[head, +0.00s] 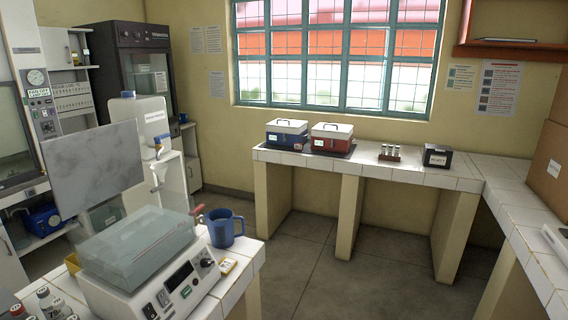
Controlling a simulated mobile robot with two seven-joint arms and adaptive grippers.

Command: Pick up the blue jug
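A blue jug (222,230) stands upright on the near white-tiled counter (236,262), close to its far right corner. Its handle points right. A small reddish item shows at the jug's left edge; I cannot tell whether it is in the jug or behind it. Neither of my grippers shows in the head view.
A grey panel (80,170) rises behind. A back counter (400,172) holds blue and red boxes. Open floor (340,265) lies right of the jug.

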